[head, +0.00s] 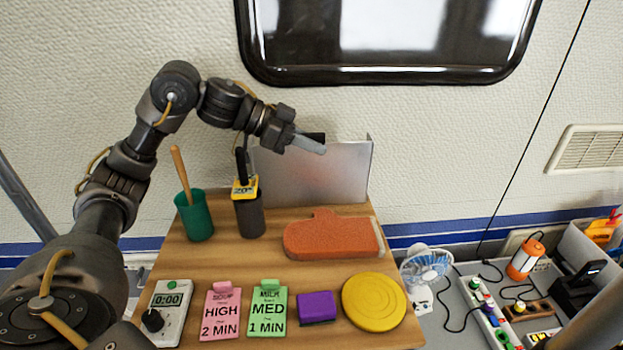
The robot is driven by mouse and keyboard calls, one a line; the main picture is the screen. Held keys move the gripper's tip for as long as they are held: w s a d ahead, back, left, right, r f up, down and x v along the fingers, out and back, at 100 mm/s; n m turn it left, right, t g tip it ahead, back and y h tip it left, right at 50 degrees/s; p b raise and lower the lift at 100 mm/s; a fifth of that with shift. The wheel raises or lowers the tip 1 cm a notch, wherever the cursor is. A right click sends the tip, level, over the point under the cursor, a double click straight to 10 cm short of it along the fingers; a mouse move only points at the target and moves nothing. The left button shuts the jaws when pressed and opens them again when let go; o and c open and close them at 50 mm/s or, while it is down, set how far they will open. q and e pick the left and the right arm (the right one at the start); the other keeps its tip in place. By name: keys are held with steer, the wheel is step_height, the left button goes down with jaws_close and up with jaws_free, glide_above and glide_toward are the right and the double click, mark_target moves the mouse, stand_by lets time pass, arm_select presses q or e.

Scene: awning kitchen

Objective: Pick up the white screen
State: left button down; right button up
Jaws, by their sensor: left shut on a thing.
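The screen (335,178) is a thin, pale grey-white panel with upturned side edges. It stands upright at the back of the wooden board, close to the wall. My left gripper (316,142) reaches in from the left and is shut on the screen's top edge. Its fingers cover part of that edge. The screen's bottom edge is at or very near the board; I cannot tell if it is clear of it. My right gripper is not in view.
On the wooden board (225,262) stand a green cup (194,216), a dark holder (250,218) with a yellow tag, an orange mitt (330,236), a timer (170,308), pink and green cards, a purple sponge (317,307) and a yellow disc (374,302). A small fan (427,266) stands right.

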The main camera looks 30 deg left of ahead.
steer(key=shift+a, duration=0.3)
arm_select(q)
steer(key=shift+r, duration=0.1)
